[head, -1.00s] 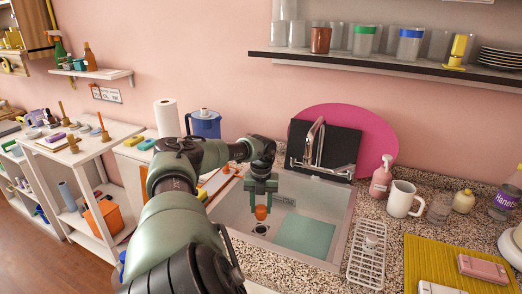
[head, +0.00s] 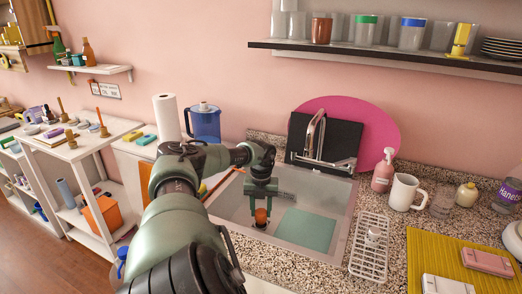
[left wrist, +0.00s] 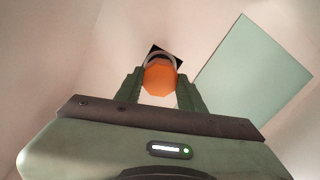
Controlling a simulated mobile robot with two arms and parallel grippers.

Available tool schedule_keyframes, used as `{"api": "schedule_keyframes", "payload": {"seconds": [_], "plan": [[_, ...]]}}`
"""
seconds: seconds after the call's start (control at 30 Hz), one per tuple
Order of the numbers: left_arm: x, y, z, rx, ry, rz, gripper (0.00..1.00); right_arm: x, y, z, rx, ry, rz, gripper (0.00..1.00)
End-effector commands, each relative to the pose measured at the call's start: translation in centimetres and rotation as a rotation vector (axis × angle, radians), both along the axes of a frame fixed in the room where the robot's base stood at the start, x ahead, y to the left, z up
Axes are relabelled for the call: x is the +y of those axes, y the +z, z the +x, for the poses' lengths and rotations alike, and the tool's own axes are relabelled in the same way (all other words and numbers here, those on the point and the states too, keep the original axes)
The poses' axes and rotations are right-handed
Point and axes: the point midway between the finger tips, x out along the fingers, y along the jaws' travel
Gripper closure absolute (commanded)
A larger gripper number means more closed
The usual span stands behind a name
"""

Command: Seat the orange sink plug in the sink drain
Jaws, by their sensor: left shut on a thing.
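The orange sink plug (head: 261,214) is in my left gripper (head: 261,209), low inside the sink (head: 240,205). In the left wrist view the plug (left wrist: 160,76) sits between the two green fingers (left wrist: 160,92), which are shut on it. The sink drain (left wrist: 155,51) shows as a dark patch with a ring just behind the plug, mostly covered by it. In the head view the drain (head: 260,227) is directly under the plug. I cannot tell whether the plug touches it. My right gripper is not in view.
A teal mat (head: 305,229) lies on the sink floor right of the drain. A faucet (head: 312,140) and a black board (head: 340,145) stand behind. A white wire rack (head: 369,250), a soap bottle (head: 382,175) and a mug (head: 404,192) are on the right counter.

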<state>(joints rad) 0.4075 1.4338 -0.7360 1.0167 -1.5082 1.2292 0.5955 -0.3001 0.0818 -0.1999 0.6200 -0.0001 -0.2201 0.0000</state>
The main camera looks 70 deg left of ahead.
Motion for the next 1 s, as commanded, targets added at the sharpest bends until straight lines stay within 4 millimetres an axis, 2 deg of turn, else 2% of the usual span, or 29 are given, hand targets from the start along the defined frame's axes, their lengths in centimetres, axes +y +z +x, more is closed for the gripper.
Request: {"api": "schedule_keyframes", "payload": {"seconds": [0.53, 1.0], "plan": [[0.0, 0.0, 0.0, 0.0, 0.0, 0.0, 1.0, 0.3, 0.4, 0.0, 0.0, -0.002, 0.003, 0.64], [0.0, -1.5, 0.0, 0.0, 0.0, 0.0, 1.0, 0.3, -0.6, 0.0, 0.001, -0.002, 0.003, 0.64]]}}
